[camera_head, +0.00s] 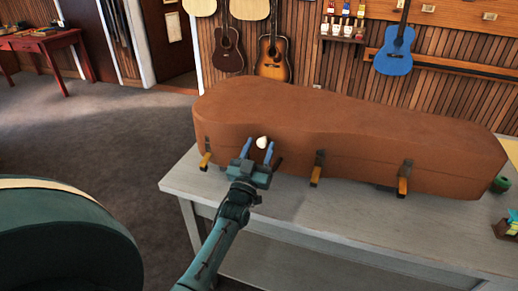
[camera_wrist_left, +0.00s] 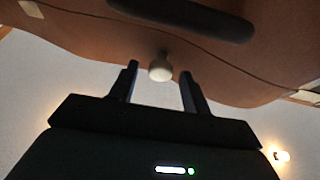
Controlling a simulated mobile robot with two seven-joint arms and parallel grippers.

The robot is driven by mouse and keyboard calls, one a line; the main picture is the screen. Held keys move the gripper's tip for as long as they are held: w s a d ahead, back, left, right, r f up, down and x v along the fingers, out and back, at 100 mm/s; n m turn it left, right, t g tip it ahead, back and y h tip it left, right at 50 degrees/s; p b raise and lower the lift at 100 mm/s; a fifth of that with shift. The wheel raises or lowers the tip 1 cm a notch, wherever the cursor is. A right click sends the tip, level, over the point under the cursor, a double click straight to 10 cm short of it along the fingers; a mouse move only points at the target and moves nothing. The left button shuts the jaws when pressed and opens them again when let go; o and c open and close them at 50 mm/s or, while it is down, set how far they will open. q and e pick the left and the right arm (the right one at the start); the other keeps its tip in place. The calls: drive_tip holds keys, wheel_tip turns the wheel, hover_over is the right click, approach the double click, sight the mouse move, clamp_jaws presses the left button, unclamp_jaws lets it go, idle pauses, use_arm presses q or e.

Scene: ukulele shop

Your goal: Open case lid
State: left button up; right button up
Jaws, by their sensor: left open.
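A brown instrument case (camera_head: 330,135) lies on the grey table with its lid down. Its front side carries several latches, one at the left (camera_head: 206,155), one in the middle (camera_head: 317,168) and one at the right (camera_head: 404,178). A small cream knob (camera_head: 262,142) sticks out of the case front. My left gripper (camera_head: 257,148) is in front of the case, open, with the knob between its blue fingers. In the left wrist view the knob (camera_wrist_left: 160,68) sits between the two spread fingertips, with a gap on each side. My right gripper is in neither view.
The grey table (camera_head: 360,225) has bare room along its front edge. A small green jar (camera_head: 499,185) stands at its right end. Guitars hang on the wall behind. A red desk (camera_head: 48,42) stands far left.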

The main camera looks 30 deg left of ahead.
use_arm(q)
drive_tip(key=shift+c, duration=0.3)
clamp_jaws()
idle(0.3)
